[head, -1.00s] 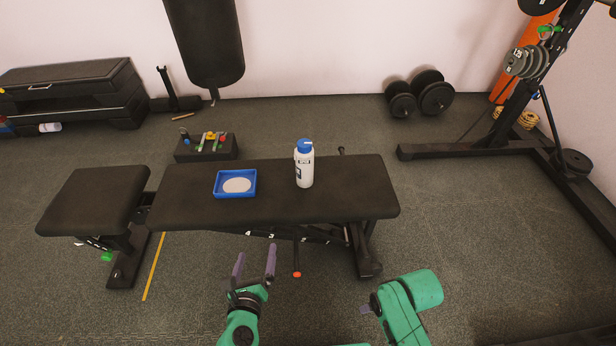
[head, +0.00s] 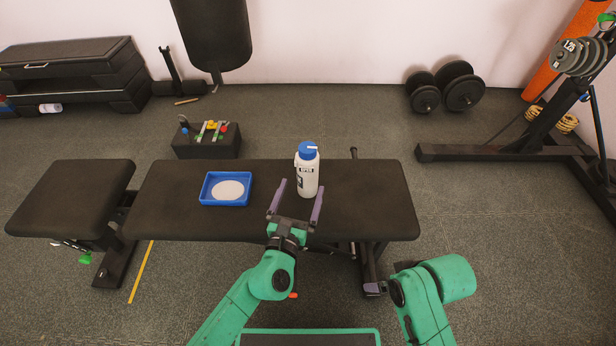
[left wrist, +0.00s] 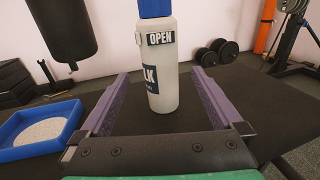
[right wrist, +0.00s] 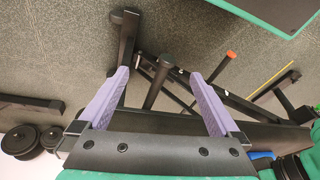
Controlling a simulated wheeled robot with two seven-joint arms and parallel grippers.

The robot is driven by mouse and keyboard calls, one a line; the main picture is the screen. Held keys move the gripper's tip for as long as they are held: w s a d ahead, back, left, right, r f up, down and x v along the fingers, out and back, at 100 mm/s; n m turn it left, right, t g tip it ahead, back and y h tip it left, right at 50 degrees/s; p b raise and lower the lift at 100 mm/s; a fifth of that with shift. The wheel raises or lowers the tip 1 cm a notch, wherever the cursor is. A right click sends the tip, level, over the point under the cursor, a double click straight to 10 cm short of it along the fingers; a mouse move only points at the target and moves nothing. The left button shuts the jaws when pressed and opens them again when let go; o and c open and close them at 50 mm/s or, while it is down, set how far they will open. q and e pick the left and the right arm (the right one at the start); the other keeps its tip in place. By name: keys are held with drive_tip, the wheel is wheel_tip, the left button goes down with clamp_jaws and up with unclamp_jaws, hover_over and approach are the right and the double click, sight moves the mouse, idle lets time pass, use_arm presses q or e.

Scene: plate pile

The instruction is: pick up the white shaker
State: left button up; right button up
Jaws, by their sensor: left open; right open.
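The white shaker (head: 307,177) stands upright on the black bench (head: 375,215), with a blue lid and a dark label. In the left wrist view the shaker (left wrist: 161,75) stands ahead, in line with the gap between my fingers; its lid top is cut off. My left gripper (head: 299,192) is open and empty, just in front of the shaker, its fingers pointing at it. I cannot tell whether the fingertips reach beside it.
A blue tray (head: 207,197) holding white powder (head: 230,190) sits on the bench left of the shaker. A black box with small coloured items (head: 206,143) stands on the floor behind. Dumbbells (head: 447,88) lie at the back. The bench right of the shaker is clear.

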sight(305, 179)
use_arm(q)
drive_tip(key=b+x, duration=0.1)
drive_tip(key=x, duration=0.3)
drive_tip(key=shift+w+d+r, duration=0.1)
drive_tip(key=shift+w+r, duration=0.05)
drive_tip(key=shift+w, duration=0.1)
use_arm(e)
drive_tip(key=shift+w+a+f+t+y, duration=0.45)
drive_tip(key=shift+w+a+f, duration=0.2)
drive_tip(key=shift+a+f, duration=0.3)
use_arm(q)
drive_tip(key=shift+w, duration=0.35)
use_arm(e)
drive_tip(key=shift+w+a, duration=0.2)
use_arm(q)
drive_tip(key=shift+r, duration=0.1)
clamp_jaws()
